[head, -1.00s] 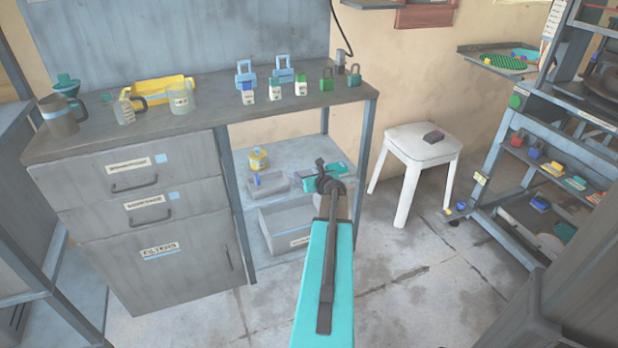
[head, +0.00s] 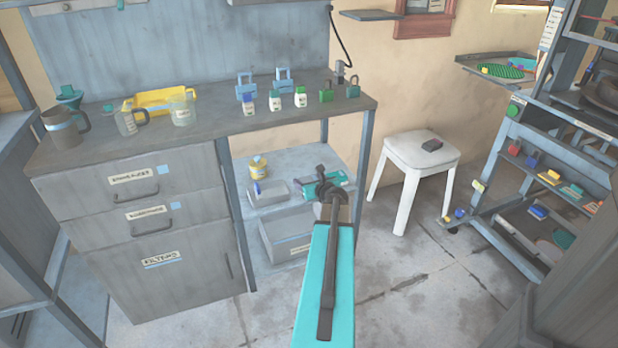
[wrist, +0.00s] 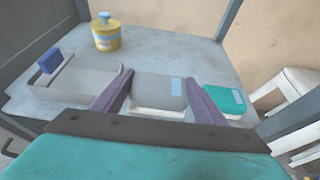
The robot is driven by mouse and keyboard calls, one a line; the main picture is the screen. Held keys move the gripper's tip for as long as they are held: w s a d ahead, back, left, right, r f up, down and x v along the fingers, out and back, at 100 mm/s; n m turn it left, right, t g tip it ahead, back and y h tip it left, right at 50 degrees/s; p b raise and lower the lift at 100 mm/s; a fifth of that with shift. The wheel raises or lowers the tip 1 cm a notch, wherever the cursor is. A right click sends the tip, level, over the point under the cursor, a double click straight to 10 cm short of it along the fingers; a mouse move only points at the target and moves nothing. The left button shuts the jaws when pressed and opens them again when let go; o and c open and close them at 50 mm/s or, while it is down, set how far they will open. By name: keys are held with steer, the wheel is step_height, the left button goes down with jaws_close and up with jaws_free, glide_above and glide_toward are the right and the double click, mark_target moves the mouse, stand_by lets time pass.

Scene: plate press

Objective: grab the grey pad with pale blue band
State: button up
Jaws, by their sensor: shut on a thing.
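The grey pad with the pale blue band (wrist: 155,88) is on the middle shelf, between the two fingers in the wrist view. Its band shows on the right part of its top, and a whitish base shows below. My gripper (wrist: 157,82) is shut on it, one finger at each side. I cannot tell whether the pad is clear of the shelf. In the head view my gripper (head: 328,178) reaches the shelf, and its own wrist hides most of the pad.
Right of the pad lies a teal pad (wrist: 225,101). Left of it is a grey open tray (wrist: 75,83) with a blue block at its edge. A yellow tin (wrist: 107,37) stands behind. Shelf posts flank the space; a white stool (head: 413,152) stands right.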

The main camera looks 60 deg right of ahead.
steer(key=s+a+r+p, duration=0.1)
steer(key=s+a+p, duration=0.6)
steer(key=a+p, duration=0.3)
steer(key=shift+a+r+p, duration=0.15)
steer(key=shift+r+p, duration=0.05)
steer(key=shift+p, duration=0.2)
steer(key=shift+a+f, duration=0.1)
stand_by(0.6)
stand_by(0.5)
